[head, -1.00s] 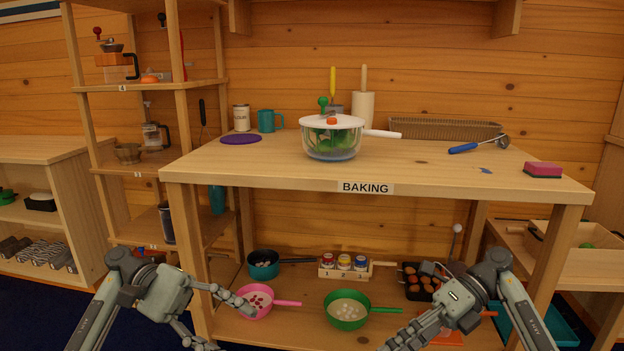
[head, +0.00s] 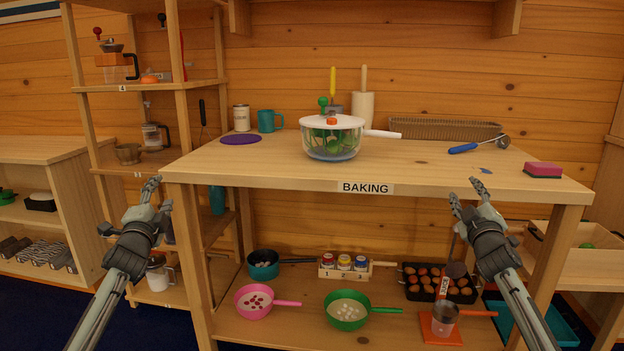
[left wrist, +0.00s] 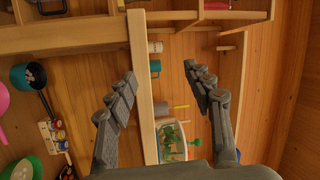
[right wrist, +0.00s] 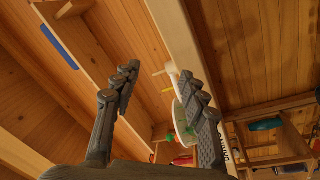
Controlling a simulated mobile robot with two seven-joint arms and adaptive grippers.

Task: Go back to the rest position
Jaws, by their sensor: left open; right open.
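My left gripper (head: 148,198) is raised in front of the left end of the baking table (head: 260,175), open and empty. Its spread fingers (left wrist: 165,95) show in the left wrist view with nothing between them. My right gripper (head: 463,192) is raised in front of the table's right part, also open and empty. Its fingers (right wrist: 160,85) are apart in the right wrist view. Both grippers point upward and are clear of the tabletop items. A glass bowl with a white lid (head: 332,145) and green contents stands on the tabletop.
On the tabletop are a blue-handled tool (head: 478,145), a pink sponge (head: 543,170) and a teal mug (head: 269,121). The lower shelf holds a pink pan (head: 254,302), a green pan (head: 347,310), a muffin tray (head: 437,282) and an orange board (head: 440,330). A shelf unit (head: 150,85) stands left.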

